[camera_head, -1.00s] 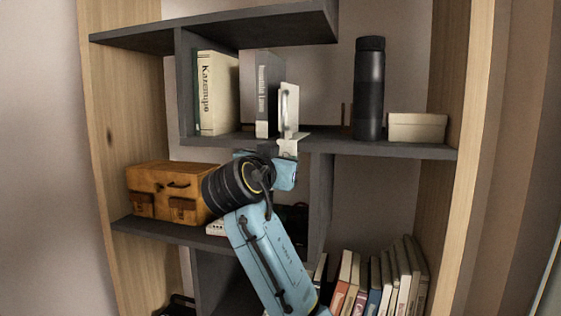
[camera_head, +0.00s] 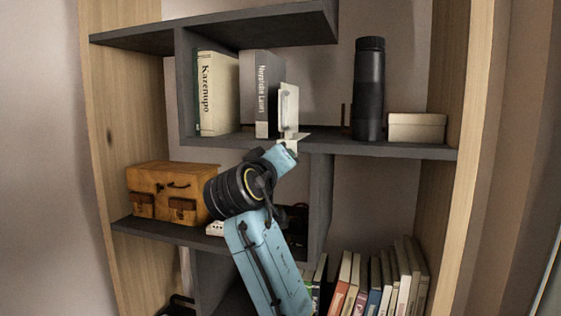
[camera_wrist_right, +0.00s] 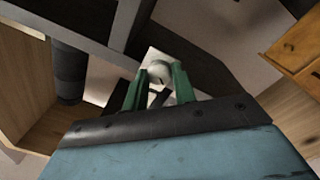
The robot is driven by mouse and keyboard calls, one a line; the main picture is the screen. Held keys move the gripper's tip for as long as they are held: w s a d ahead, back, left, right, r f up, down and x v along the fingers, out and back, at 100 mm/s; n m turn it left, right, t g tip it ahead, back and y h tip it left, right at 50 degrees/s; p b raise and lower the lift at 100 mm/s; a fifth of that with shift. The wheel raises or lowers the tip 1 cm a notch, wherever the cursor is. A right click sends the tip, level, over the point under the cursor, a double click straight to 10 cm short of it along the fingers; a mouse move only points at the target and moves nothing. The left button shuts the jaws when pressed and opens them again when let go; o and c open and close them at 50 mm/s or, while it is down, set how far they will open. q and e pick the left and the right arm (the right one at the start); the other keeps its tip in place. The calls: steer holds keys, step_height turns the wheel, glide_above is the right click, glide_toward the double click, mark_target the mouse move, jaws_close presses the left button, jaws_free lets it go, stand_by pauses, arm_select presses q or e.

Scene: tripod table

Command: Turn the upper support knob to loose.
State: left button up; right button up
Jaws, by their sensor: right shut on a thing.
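A pale upright support plate (camera_head: 288,108) with a small handle-like bar stands at the front edge of the middle shelf. Its cream lower part meets my right gripper (camera_head: 288,146) in the head view, where the fingertips are hard to make out. In the right wrist view my right gripper (camera_wrist_right: 158,90) has its two green fingers shut on a pale round knob (camera_wrist_right: 159,71), which sits between their tips in front of a whitish plate. The knob is hidden in the head view. Which way its setting points cannot be read. My left gripper is in neither view.
Two upright books (camera_head: 217,93) stand left of the plate. A black cylinder (camera_head: 369,88) and a cream box (camera_head: 416,127) stand to its right. An orange case (camera_head: 172,190) sits on the lower shelf left of my arm. Several books (camera_head: 385,285) stand below right.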

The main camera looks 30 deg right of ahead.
steer(key=n, duration=1.2)
steer(key=shift+n+t, duration=0.3)
steer(key=shift+t, duration=0.1)
steer(key=shift+f, duration=0.1)
steer(key=o, duration=1)
steer(key=b+v, duration=0.1)
steer(key=v, duration=0.5)
steer(key=b+v, duration=0.2)
steer(key=v, duration=0.5)
steer(key=shift+s+a+r+b, duration=0.1)
steer(key=shift+s+r+b, duration=0.15)
steer(key=shift+b, duration=0.05)
